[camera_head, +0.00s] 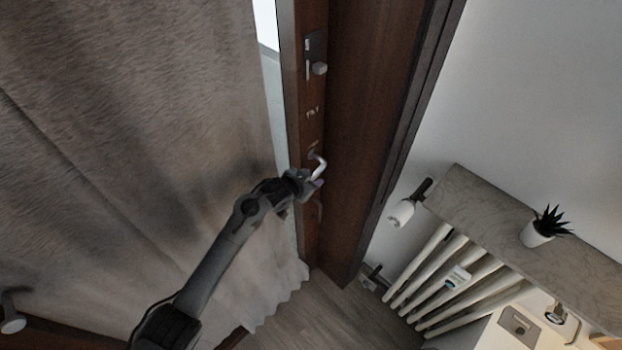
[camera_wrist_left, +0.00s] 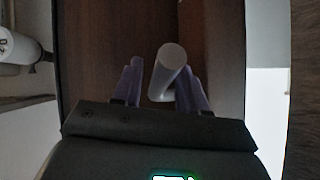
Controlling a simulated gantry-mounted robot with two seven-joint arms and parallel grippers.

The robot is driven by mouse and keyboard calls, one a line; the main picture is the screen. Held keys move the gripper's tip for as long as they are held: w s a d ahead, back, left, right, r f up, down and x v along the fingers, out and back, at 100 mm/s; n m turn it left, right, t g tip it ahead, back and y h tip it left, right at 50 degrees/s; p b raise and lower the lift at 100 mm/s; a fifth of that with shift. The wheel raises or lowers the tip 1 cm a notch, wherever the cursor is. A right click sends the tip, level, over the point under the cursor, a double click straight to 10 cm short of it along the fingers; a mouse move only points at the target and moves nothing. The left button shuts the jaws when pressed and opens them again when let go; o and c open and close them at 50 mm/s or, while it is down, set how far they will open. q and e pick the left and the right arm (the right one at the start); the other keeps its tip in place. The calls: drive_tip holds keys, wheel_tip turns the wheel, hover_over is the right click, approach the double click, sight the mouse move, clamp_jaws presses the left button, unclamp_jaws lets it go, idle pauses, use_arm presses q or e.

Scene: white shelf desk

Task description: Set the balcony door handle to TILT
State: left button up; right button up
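The door handle (camera_head: 319,164) is a light silver lever on the edge of the dark brown balcony door (camera_head: 365,120). My left gripper (camera_head: 314,185) is at the handle, and its closeness hides the lower part of the lever in the head view. In the left wrist view the rounded handle end (camera_wrist_left: 170,60) stands between the two purple fingers of my left gripper (camera_wrist_left: 160,88). The fingers are apart, with a gap on the left side of the handle; the right finger is close to it, and I cannot tell whether it touches. My right gripper is not in view.
A grey-brown curtain (camera_head: 120,120) hangs left of the door. A lock plate with a knob (camera_head: 318,65) is farther up the door edge. At right are a radiator (camera_head: 445,280), a stone sill (camera_head: 480,210) and a potted plant (camera_head: 540,230).

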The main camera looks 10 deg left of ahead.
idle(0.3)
use_arm(q)
drive_tip(key=v, duration=1.1)
drive_tip(key=shift+f, duration=0.1)
